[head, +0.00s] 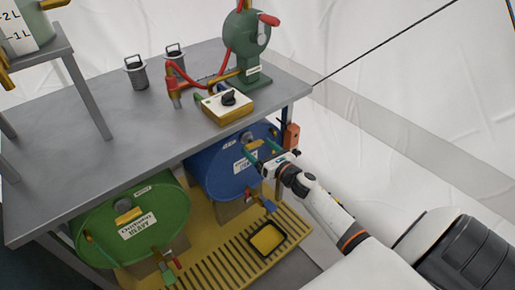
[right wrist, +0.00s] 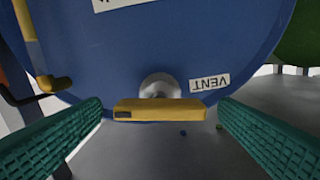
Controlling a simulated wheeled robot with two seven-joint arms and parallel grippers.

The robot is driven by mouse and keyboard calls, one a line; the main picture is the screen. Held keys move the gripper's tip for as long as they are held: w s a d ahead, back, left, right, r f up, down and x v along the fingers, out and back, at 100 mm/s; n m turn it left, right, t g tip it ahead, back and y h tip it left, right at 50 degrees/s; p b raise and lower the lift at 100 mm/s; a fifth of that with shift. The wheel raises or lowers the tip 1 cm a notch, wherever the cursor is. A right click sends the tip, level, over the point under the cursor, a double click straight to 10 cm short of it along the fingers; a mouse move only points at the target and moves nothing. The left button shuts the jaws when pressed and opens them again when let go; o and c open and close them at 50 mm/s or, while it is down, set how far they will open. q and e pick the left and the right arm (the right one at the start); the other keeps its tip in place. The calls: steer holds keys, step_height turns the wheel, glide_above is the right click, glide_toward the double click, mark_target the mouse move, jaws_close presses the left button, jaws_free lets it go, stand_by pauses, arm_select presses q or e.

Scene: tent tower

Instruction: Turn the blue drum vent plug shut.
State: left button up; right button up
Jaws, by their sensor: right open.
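The blue drum (head: 215,172) lies on its side under the grey bench. Its vent plug has a yellow bar handle (right wrist: 160,110) on a pale round stem (right wrist: 160,86), beside a VENT label (right wrist: 209,81) that appears upside down in the right wrist view. The bar lies level across that picture. My right gripper (head: 259,141) is at the upper part of the drum's front. Its green fingers are open, one on each side of the bar, with gaps at both ends. I see no contact. My left gripper is not in view.
A green drum (head: 160,237) lies to the left. A drip tray (head: 268,239) sits on the yellow grating (head: 227,257) below the blue drum's tap. The bench top (head: 85,110) overhangs the drums and carries a green hand pump (head: 245,48) and a yellow box (head: 226,107).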

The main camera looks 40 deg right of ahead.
steer(key=shift+w, duration=0.65)
steer(key=c, duration=1)
